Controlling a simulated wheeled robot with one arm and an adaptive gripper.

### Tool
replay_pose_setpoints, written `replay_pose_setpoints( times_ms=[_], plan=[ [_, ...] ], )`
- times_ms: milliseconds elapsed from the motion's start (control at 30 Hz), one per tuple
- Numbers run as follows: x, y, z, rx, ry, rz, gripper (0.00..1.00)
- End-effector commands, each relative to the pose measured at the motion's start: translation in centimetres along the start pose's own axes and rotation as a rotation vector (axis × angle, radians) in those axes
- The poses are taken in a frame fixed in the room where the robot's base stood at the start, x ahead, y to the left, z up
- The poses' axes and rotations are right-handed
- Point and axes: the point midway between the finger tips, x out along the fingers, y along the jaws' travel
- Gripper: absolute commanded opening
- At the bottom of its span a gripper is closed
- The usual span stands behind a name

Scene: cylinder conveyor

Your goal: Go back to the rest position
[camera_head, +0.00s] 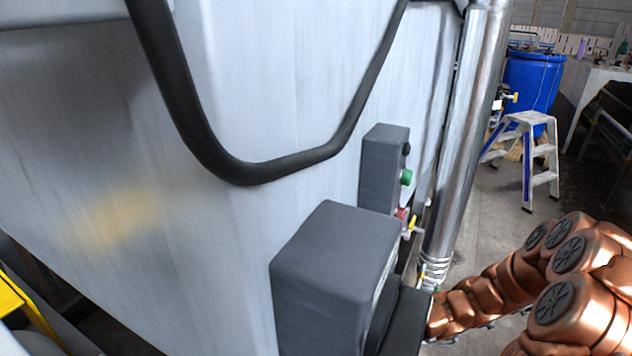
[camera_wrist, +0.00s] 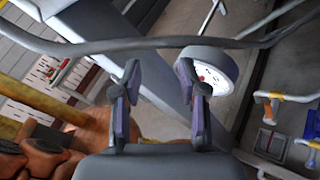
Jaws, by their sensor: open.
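My gripper (camera_wrist: 158,78) shows in the wrist view with its two dark, purple-padded fingers spread apart. The gap between them holds nothing. A round grey disc with a white face (camera_wrist: 212,72) lies behind the right finger; I cannot tell whether they touch. In the head view my copper-coloured arm reaches in from the right toward a large grey box (camera_head: 335,262). I cannot clearly make out my gripper there.
A large metal tank (camera_head: 240,220) fills the left and middle. A black hose (camera_head: 250,172) hangs across it. A smaller grey box (camera_head: 383,165) with a green button and a vertical steel pipe (camera_head: 468,130) stand beside it. A step stool (camera_head: 527,150) and blue barrel (camera_head: 533,80) are farther back.

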Motion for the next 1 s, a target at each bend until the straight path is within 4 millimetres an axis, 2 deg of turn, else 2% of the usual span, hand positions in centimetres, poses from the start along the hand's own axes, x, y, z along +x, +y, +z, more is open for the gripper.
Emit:
replay_pose_setpoints(
  times_ms=[200, 467, 767, 1000],
  plan=[
    [1.6, 4.3, -1.0, -0.248, 0.217, 0.062, 0.42],
    [2.0, 8.4, -3.0, -0.530, 0.464, 0.150, 0.42],
    [0.7, 12.5, -5.5, -0.830, 0.738, 0.284, 0.42],
    [-1.5, 15.2, -7.1, -1.046, 0.955, 0.409, 0.42]
  ],
)
